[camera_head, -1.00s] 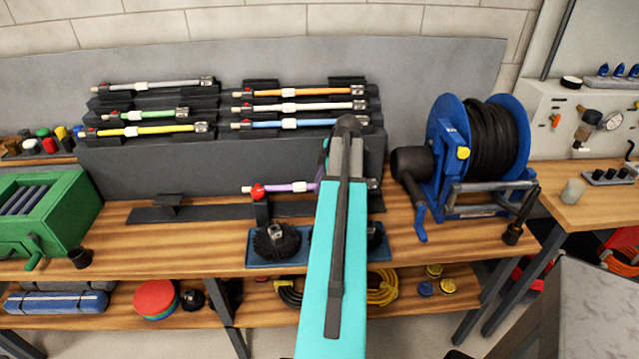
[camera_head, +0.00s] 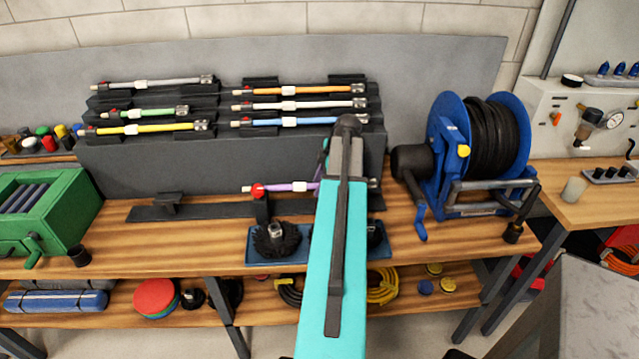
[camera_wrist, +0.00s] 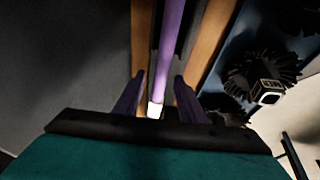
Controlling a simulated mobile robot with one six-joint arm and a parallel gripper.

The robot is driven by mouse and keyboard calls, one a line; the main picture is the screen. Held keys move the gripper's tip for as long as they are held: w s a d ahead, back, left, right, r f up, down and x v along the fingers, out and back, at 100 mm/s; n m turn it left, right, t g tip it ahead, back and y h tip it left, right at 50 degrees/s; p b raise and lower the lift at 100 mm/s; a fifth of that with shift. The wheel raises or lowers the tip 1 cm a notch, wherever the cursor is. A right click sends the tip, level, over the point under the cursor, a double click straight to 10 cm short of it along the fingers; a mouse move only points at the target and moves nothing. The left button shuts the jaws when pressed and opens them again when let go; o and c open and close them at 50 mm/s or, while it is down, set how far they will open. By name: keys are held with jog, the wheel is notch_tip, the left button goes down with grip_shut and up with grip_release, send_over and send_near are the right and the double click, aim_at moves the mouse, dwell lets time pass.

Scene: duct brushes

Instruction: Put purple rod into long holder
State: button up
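The purple rod (camera_head: 292,187) lies level above the bench in the head view, with a red collar at its left end. My arm covers its middle and right part. In the wrist view the purple rod (camera_wrist: 171,35) runs up the picture, with a white section near the fingers. My gripper (camera_wrist: 160,82) has one finger on each side of the rod, with gaps showing; it is open.
Behind is a stepped grey rack (camera_head: 130,170) holding several coloured rods. A blue tray (camera_head: 270,257) with black round brushes is in front. A blue hose reel (camera_head: 450,150) stands to the right and a green box (camera_head: 60,205) to the left.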

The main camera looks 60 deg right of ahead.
jog(key=b+v, duration=0.3)
jog(key=v, duration=1)
jog(key=shift+r, duration=0.4)
jog(key=shift+s+r, duration=0.1)
dwell(0.4)
